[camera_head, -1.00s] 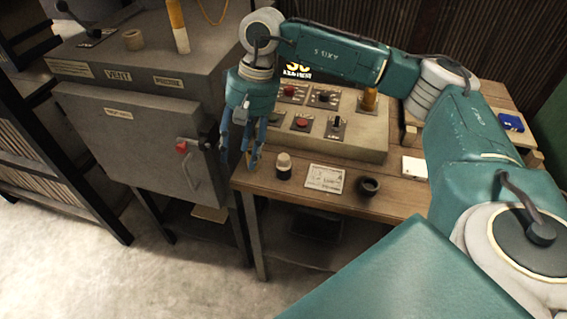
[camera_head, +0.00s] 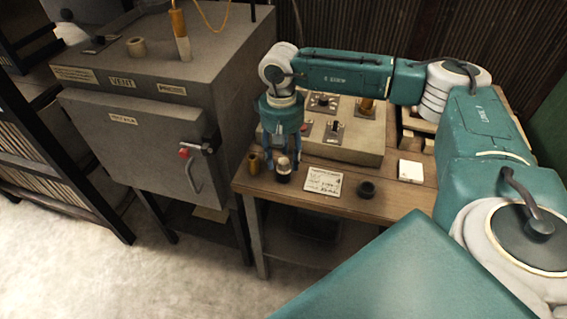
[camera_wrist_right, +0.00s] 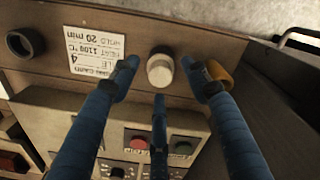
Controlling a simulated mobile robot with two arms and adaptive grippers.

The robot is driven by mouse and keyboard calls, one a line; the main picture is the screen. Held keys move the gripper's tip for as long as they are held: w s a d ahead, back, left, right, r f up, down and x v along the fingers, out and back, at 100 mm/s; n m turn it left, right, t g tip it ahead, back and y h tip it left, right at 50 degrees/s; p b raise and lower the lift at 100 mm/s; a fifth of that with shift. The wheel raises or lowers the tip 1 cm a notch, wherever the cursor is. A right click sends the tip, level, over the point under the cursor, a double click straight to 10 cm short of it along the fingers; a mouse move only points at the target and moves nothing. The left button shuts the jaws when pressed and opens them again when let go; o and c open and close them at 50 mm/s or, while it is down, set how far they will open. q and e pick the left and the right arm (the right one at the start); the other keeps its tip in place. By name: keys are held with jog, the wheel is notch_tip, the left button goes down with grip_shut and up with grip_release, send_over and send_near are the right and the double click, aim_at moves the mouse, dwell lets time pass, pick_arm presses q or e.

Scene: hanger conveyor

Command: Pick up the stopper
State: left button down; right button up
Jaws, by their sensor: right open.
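The stopper (camera_head: 283,163) looks like a pale, rounded cap on a small dark jar (camera_head: 283,177), upright on the wooden bench. In the wrist view the pale stopper (camera_wrist_right: 160,67) shows between the spread blue fingers of my right gripper (camera_wrist_right: 160,80). My right gripper (camera_head: 281,150) is open and points down at the stopper from just above and behind it. No finger is clearly touching it; the exact gap is hard to tell. My left gripper is out of view.
A brass cylinder (camera_head: 254,163) stands close left of the jar and shows beside one fingertip in the wrist view (camera_wrist_right: 219,74). A written card (camera_head: 323,181) and a dark ring (camera_head: 366,188) lie to the right. A control panel (camera_head: 350,151) is behind; a grey oven (camera_head: 150,140) stands left.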

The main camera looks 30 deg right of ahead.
jog(key=shift+f, duration=0.75)
jog(key=c, duration=1.2)
jog(key=shift+o, duration=0.2)
jog(key=shift+r, duration=0.2)
